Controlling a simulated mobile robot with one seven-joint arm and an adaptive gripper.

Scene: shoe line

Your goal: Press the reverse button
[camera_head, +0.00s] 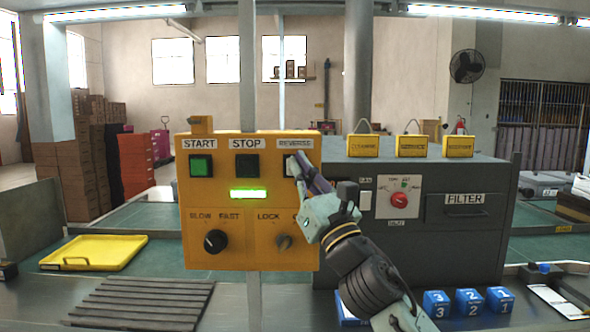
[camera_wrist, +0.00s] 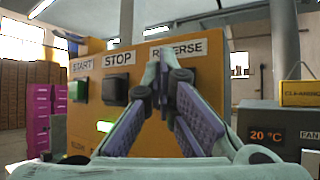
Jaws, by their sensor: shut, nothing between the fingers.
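The yellow control panel (camera_head: 250,200) stands upright in front of me. Its REVERSE label (camera_head: 295,143) is at the top right, with a white reverse button (camera_head: 292,166) below it. My gripper (camera_head: 299,168) is shut and empty, with its fingertips at the button's right side. I cannot tell whether they touch it. In the wrist view the shut fingertips (camera_wrist: 160,62) stand below the REVERSE label (camera_wrist: 179,49), and the fingers hide the button. The green START button (camera_head: 201,166) and black STOP button (camera_head: 246,165) are to the left. A display (camera_head: 248,194) glows green.
Below are a black speed knob (camera_head: 215,241) and a grey lock knob (camera_head: 283,242). A dark grey cabinet (camera_head: 470,240) with a red knob (camera_head: 399,197) stands close on the right. A yellow tray (camera_head: 95,252) lies left; blue numbered blocks (camera_head: 468,302) lie front right.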

